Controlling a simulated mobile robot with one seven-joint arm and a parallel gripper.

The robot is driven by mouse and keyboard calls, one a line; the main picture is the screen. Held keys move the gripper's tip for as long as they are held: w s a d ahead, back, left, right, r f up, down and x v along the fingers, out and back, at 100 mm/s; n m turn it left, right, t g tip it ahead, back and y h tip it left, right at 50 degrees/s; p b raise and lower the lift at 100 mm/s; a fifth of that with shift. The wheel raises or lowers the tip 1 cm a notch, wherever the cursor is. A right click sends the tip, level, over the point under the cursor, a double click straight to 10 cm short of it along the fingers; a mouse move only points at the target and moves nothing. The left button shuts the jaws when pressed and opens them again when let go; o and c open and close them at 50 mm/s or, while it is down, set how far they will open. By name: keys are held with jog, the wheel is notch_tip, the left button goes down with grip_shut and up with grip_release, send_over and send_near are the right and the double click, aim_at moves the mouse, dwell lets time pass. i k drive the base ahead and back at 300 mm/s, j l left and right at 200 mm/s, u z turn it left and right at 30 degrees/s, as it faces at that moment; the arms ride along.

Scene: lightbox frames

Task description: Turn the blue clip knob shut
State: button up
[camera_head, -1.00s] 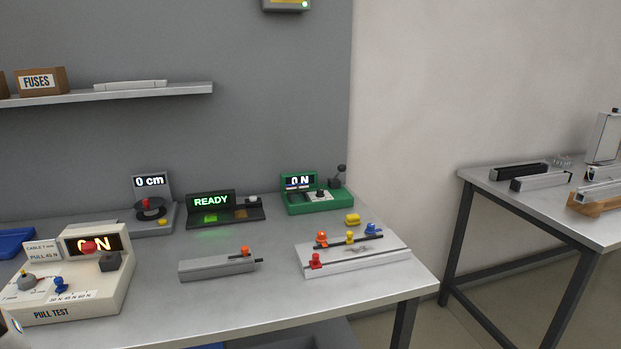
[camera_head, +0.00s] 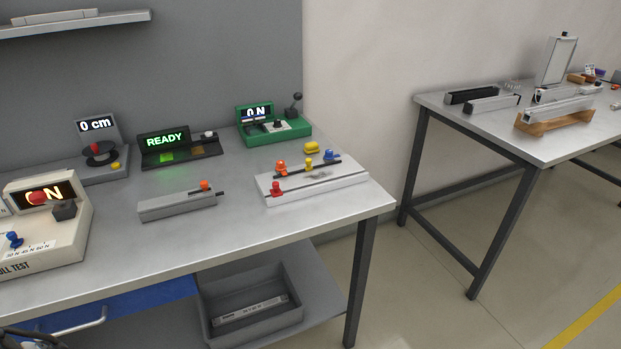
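A blue knob (camera_head: 330,155) stands at the back right of a pale flat fixture (camera_head: 345,184) on the grey workbench. Yellow (camera_head: 308,163), orange (camera_head: 281,167) and red (camera_head: 275,188) knobs stand on the same fixture, along dark rails. The blue knob is too small to tell how it is turned. Another blue knob (camera_head: 14,240) is on the pull test box (camera_head: 60,240) at the left edge. My gripper cannot be made out; only a dark shape shows in the bottom left corner.
A grey bar (camera_head: 175,207) with an orange knob lies left of the fixture. Behind stand a READY display (camera_head: 165,138) and a green force meter (camera_head: 262,133). A grey bin (camera_head: 250,310) is on the lower shelf. A second table (camera_head: 480,132) stands right, with floor between.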

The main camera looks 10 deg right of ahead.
aim_at(329, 154)
jog(key=i+j+z, duration=0.6)
jog(key=i+j, duration=0.1)
jog(key=j, duration=0.1)
